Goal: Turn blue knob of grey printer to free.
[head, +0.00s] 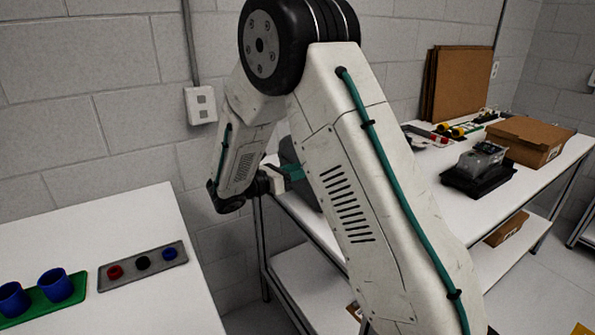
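My arm fills the middle of the head view. My gripper (292,173), with a teal finger part showing, points right at the near left end of the long white table. A dark grey body (288,152), possibly the grey printer, shows just beyond it, mostly hidden behind my arm. I cannot tell whether the gripper touches it. The gripper's fingertips are partly hidden, so its opening does not show. No blue knob can be made out on that dark grey body.
A left white table (150,230) holds a grey plate (128,268) with red, black and blue round pieces, and a green tray (80,291) with blue cups. The long table (560,150) carries a cardboard box (530,140) and a black tray (465,183) with a grey device.

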